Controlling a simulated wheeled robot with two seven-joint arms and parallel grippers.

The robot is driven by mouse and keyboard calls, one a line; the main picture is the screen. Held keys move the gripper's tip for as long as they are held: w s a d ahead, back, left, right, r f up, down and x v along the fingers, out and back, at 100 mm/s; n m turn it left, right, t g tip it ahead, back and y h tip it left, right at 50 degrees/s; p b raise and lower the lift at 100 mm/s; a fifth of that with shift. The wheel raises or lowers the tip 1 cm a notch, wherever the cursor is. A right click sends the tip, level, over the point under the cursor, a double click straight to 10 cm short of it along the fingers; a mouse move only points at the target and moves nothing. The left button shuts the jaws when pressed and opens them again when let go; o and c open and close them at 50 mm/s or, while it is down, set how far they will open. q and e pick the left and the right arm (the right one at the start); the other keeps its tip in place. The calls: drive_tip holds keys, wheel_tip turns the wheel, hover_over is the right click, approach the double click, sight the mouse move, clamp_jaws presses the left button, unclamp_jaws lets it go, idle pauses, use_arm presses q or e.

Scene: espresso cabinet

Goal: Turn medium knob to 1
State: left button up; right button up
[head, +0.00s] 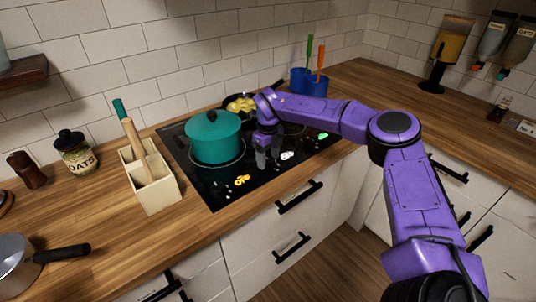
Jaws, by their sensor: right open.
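The black cooktop (210,188) is set into the wooden counter. Along its front edge sit three small coloured knobs or markers: a yellow one (242,180), a white one (287,155) and a green one (323,136). I cannot tell their sizes or settings at this scale. My right gripper (268,158) points down over the cooktop, just left of the white one, with its fingers open. Whether it touches anything is unclear. My left gripper is not in view.
A teal lidded pot (213,138) stands on the cooktop left of my right gripper. A pan with yellow food (241,104) sits behind. A wooden utensil holder (150,190) stands to the left, and blue cups (309,82) at the back. The right counter (395,85) is mostly clear.

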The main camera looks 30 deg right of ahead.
drive_tip(key=c, duration=1)
drive_tip(key=shift+c, duration=0.2)
drive_tip(key=m+b, duration=0.3)
drive_tip(key=shift+f+m, duration=0.15)
drive_tip(key=shift+m, duration=0.15)
drive_tip(key=shift+m+b, duration=1.8)
drive_tip(key=shift+m, duration=0.3)
drive_tip(key=shift+r, duration=0.2)
drive_tip(key=o, duration=1)
